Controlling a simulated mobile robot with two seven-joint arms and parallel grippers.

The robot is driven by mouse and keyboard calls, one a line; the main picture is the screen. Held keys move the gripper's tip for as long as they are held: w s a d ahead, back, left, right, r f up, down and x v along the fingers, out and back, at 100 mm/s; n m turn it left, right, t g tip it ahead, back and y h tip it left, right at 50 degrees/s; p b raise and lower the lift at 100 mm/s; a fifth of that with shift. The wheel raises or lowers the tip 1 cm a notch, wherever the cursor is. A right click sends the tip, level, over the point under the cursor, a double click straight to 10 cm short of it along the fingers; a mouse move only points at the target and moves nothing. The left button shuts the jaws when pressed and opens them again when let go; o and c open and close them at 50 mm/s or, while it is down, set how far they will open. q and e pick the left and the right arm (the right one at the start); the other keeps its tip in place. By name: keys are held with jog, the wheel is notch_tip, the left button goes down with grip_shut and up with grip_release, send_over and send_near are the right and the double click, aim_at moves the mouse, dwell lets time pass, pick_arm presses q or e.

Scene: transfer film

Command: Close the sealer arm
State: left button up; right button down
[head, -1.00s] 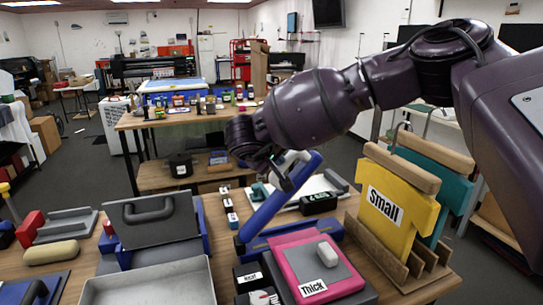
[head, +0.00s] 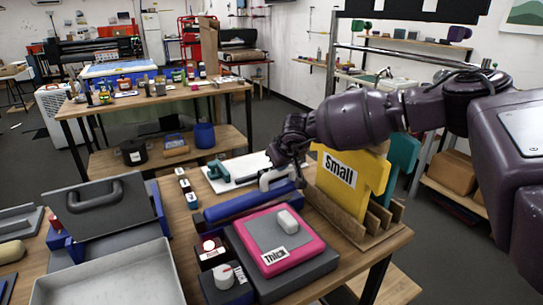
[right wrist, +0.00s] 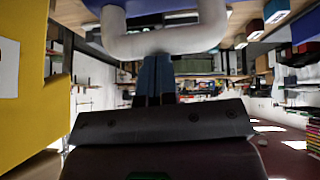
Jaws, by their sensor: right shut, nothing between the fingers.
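The sealer's long blue arm (head: 250,203) lies low and nearly level along its base behind the pink pad. Its pale handle (head: 280,177) stands at the right end of the arm and shows large across the top of the right wrist view (right wrist: 165,42). My right gripper (head: 287,158) is shut and empty, right at the handle; I cannot tell whether it touches. My left gripper is not in view.
A pink pad labelled Thick (head: 278,243) is in front of the sealer. A control box with a lit red lamp (head: 209,249) and a knob box (head: 227,280) stand left of it. A yellow "Small" board (head: 350,178) stands upright in a wooden rack close on the right.

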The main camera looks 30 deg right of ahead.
jog(key=shift+d+f, duration=0.2)
jog(key=shift+f, duration=0.3)
jog(key=shift+d+f, duration=0.15)
jog(key=shift+f, duration=0.3)
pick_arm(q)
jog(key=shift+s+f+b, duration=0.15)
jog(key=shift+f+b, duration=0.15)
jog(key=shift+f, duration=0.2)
pick_arm(e)
jog(key=shift+s+f, duration=0.1)
